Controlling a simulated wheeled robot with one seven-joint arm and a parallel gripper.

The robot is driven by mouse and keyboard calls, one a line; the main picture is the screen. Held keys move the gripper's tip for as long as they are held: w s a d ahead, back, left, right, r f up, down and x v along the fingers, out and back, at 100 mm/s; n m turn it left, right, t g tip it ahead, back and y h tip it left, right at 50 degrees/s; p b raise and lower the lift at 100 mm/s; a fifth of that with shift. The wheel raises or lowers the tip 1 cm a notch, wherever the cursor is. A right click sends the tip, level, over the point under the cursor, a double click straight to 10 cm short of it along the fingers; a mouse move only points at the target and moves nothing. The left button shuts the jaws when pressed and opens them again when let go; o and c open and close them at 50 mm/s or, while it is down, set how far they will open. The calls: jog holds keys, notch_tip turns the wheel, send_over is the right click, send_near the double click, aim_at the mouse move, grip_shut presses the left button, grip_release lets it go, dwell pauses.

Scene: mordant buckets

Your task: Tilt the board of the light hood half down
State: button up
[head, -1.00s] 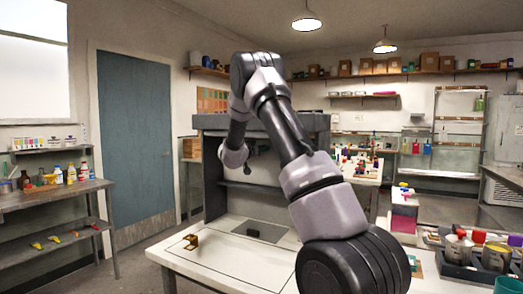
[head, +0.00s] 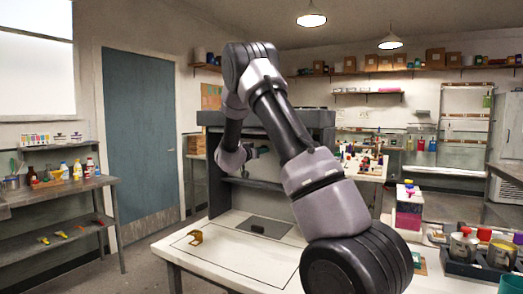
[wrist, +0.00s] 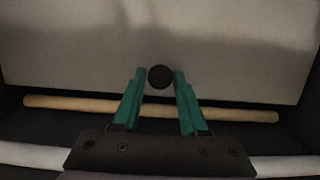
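The light hood (head: 272,117) is a dark grey box on the white worktable, with a grey side wall (head: 217,185). My arm reaches into its front, and my gripper (head: 260,150) is small and partly hidden there. In the wrist view, a pale flat board (wrist: 80,55) fills the upper part and carries a round black knob (wrist: 160,77). My gripper (wrist: 160,72) has its green fingers on both sides of the knob, and the knob fills the gap between the tips. The board's tilt is hard to judge; my arm hides much of the hood.
A wooden rod (wrist: 70,102) runs across below the board in the wrist view. On the worktable (head: 215,250) are a brass-coloured bracket (head: 196,238) and a dark grey plate (head: 278,228). Pots in a dark tray (head: 470,268) stand at the right. The floor at left is free.

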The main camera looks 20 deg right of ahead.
jog(key=shift+o, duration=1.4)
jog(key=shift+w+f, duration=0.1)
jog(key=shift+f, duration=0.2)
jog(key=shift+r, duration=0.15)
jog(key=v, duration=1)
jog(key=shift+s+a, duration=0.25)
jog(key=shift+s, duration=0.05)
